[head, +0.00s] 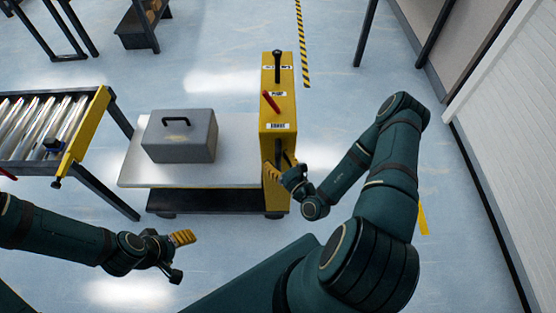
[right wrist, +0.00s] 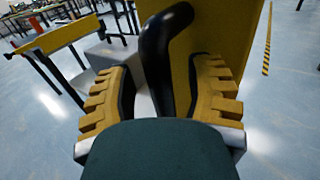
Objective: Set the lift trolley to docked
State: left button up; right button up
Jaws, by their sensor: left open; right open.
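The lift trolley has a pale platform (head: 135,172) and a yellow upright column (head: 278,110) at its right end. A grey box (head: 180,137) with a black handle sits on the platform. The column carries a black lever (head: 277,62) at the top and a red lever (head: 270,101) below it. My right gripper (head: 280,172) is at the column's near lower part. In the right wrist view, a curved black handle (right wrist: 158,55) stands between its open fingers, beside the yellow column (right wrist: 225,40). My left gripper (head: 180,250) is open and empty over the floor, in front of the trolley.
A roller conveyor (head: 45,125) with a yellow end rail stands left of the trolley, with a gap between them. A white wall (head: 510,120) runs along the right. A black-and-yellow floor stripe (head: 301,45) lies behind the column. The floor in front is clear.

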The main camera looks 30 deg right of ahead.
grip_shut()
jog(key=shift+w+a+p, duration=0.3)
jog(key=shift+a, duration=0.2)
jog(key=shift+w+a+p, duration=0.25)
jog(key=shift+a+p, duration=0.05)
jog(key=shift+a, duration=0.2)
grip_release()
jog(key=shift+s+d, duration=0.1)
jog(key=shift+d, duration=0.1)
jog(key=s, duration=1.2)
jog(key=shift+d, duration=0.2)
